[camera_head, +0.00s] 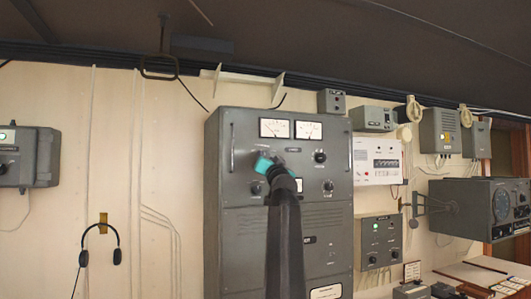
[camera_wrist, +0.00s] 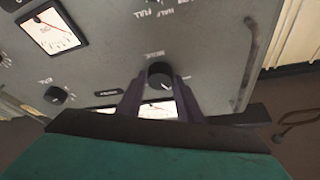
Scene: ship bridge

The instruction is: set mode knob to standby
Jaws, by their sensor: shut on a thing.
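The mode knob (camera_wrist: 159,73) is a round black knob on the grey front panel of a tall cabinet (camera_head: 228,225). Lettering that seems to read MODE stands by it, upside down in the wrist view. My gripper (camera_wrist: 160,84) is shut on the knob, with one dark finger on each side. In the head view my gripper (camera_head: 262,163) is at the panel's upper left, and its teal body and my arm hide the knob. The knob's pointer and the standby mark cannot be made out clearly.
Two white meters (camera_head: 291,129) sit above on the panel. Other black knobs (camera_head: 320,156) are to the right. A vertical handle (camera_wrist: 252,62) stands near the panel's edge. A headset (camera_head: 100,240) hangs on the wall at left.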

